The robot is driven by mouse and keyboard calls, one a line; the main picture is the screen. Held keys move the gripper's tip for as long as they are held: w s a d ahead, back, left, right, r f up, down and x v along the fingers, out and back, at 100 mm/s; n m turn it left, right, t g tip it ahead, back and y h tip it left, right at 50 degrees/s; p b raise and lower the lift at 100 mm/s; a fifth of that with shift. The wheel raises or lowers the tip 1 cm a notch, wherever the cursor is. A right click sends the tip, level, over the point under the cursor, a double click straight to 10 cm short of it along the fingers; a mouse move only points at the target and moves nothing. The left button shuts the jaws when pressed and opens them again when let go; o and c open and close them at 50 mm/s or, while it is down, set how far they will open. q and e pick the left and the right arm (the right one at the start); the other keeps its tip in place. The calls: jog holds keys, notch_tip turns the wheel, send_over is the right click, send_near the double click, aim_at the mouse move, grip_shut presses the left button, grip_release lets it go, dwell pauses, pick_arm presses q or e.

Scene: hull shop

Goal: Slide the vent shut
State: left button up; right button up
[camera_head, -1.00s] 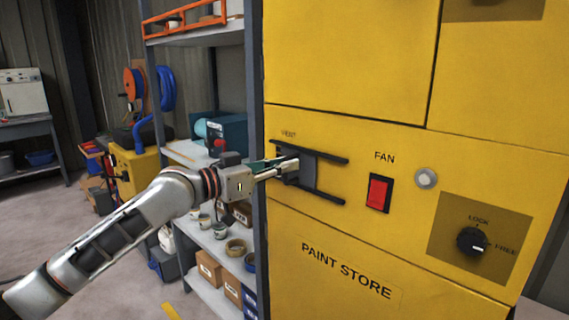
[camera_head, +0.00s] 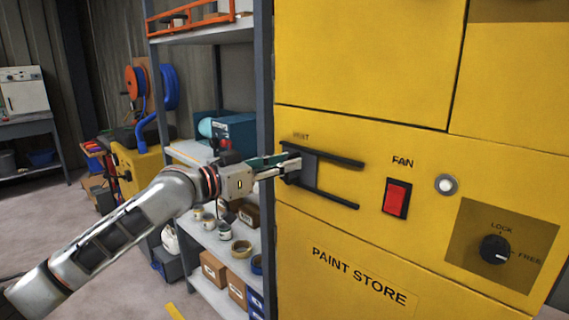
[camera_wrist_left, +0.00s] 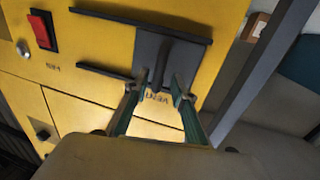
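The vent is a dark grey plate (camera_head: 308,172) between two black rails on the yellow paint store cabinet, under a small VENT label. It sits near the left ends of the rails in the head view. In the wrist view the plate (camera_wrist_left: 185,52) has an upright ridge handle (camera_wrist_left: 163,62). My left gripper (camera_head: 288,168) is at the plate. In the wrist view its fingertips (camera_wrist_left: 162,86) stand apart on either side of the ridge's near end, with some gap visible; firm contact cannot be made out. My right gripper is not in view.
A red FAN switch (camera_head: 396,198), a round button (camera_head: 446,185) and a LOCK/FREE knob (camera_head: 495,249) are right of the vent. A grey shelf post (camera_head: 264,120) stands close to the cabinet's left edge, behind my left gripper. The shelves hold cans and boxes.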

pick_arm(q)
jog(key=v, duration=1.2)
jog(key=shift+f, duration=0.1)
jog(key=s+d+f+n+t+y, duration=0.1)
jog(key=s+f+n+y, duration=0.15)
jog(key=f, duration=1.35)
jog(key=s+f+n+t+y, duration=0.15)
jog(key=s+f, duration=0.25)
jog(key=f, duration=1.1)
jog(key=s+a+f+n+g+y, duration=0.1)
jog(key=s+a+f+y, duration=0.3)
jog(key=s+f, duration=0.8)
jog(key=s+a+f+n+g+y, duration=0.1)
jog(key=s+a+f+y, duration=0.2)
jog(key=s+f, duration=0.9)
jog(key=shift+a+f+g+y, duration=0.35)
jog(key=shift+a+f+y, duration=0.05)
jog(key=shift+a, duration=0.65)
